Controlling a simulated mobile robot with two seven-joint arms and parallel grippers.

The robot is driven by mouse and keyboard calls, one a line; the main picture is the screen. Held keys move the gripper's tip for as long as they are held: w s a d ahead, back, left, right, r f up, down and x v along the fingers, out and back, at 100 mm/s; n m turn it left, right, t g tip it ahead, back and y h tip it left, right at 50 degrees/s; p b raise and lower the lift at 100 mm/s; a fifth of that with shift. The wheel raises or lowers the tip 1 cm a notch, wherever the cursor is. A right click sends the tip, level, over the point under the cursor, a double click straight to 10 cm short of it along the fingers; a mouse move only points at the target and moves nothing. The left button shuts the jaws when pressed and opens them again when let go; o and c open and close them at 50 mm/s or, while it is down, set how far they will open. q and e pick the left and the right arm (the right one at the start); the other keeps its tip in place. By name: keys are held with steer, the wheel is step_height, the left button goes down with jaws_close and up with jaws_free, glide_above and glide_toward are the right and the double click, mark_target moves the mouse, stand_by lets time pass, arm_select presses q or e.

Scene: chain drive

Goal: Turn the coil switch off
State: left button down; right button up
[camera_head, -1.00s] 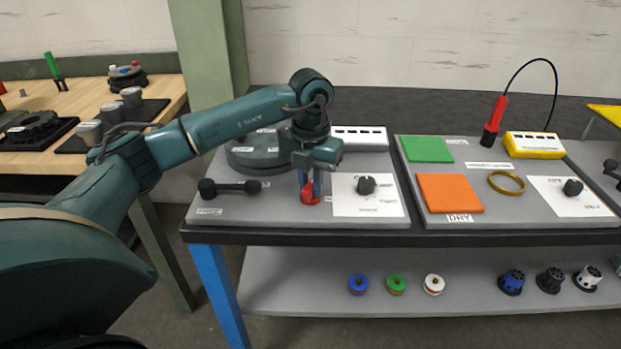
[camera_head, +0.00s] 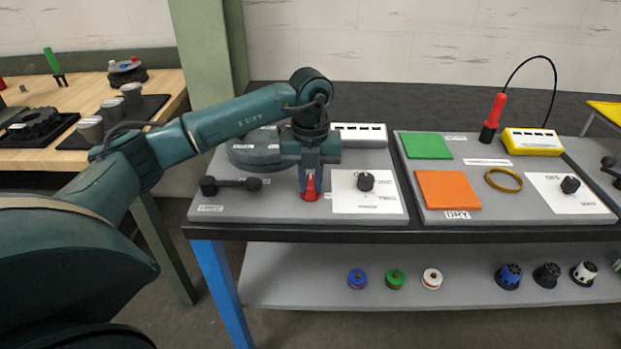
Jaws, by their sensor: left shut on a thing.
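My left gripper (camera_head: 311,184) points down over the left grey board and is shut on a small red piece (camera_head: 311,194), which stands about upright at the board's front. The fingers cover its upper part. I cannot tell from its shape or a readable label whether it is the coil switch. A black knob (camera_head: 365,182) sits on a white card (camera_head: 369,205) just right of the gripper. Another black knob (camera_head: 570,185) is on a white card on the right board. My right gripper is not in view.
A black bar with round ends (camera_head: 230,185) lies left of the gripper. A dark round disc (camera_head: 255,155) and a white box (camera_head: 360,134) are behind it. Orange (camera_head: 448,190) and green (camera_head: 427,146) pads lie on the right board. Several small parts stand on the lower shelf.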

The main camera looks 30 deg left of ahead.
mark_target(310, 181)
arm_select(q)
steer(key=c, duration=1.4)
jaws_free()
steer(key=shift+o, duration=0.2)
steer(key=shift+r, duration=0.1)
step_height(310, 181, up, 13)
